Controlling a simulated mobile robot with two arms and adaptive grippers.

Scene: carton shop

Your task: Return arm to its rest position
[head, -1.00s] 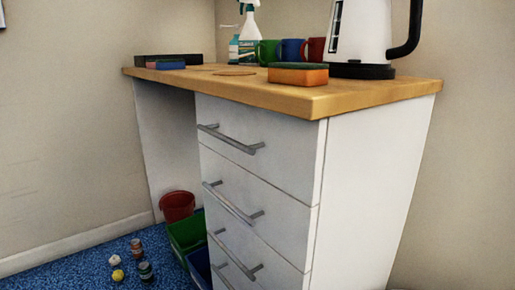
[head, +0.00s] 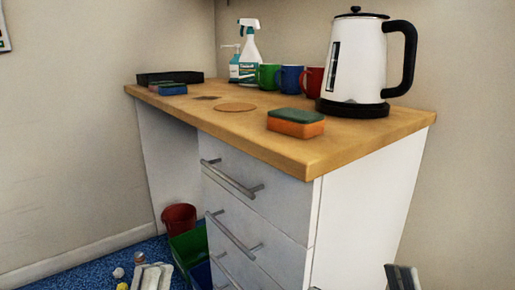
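My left gripper (head: 152,277) shows at the bottom left edge of the head view, over the blue floor. Only its grey upper parts are in the picture, and no thing shows between them. My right gripper (head: 402,278) shows at the bottom edge right of the drawer unit, cut off by the frame. Both are apart from the worktop (head: 220,120) and well below its level. How far either one is open cannot be made out.
A white kettle (head: 357,60), an orange-green sponge (head: 296,123), mugs (head: 291,78), a spray bottle (head: 250,55) and a coaster (head: 235,107) stand on the worktop. Drawer handles (head: 231,180) stick out. A red bucket (head: 179,218) and green bin (head: 188,245) are below.

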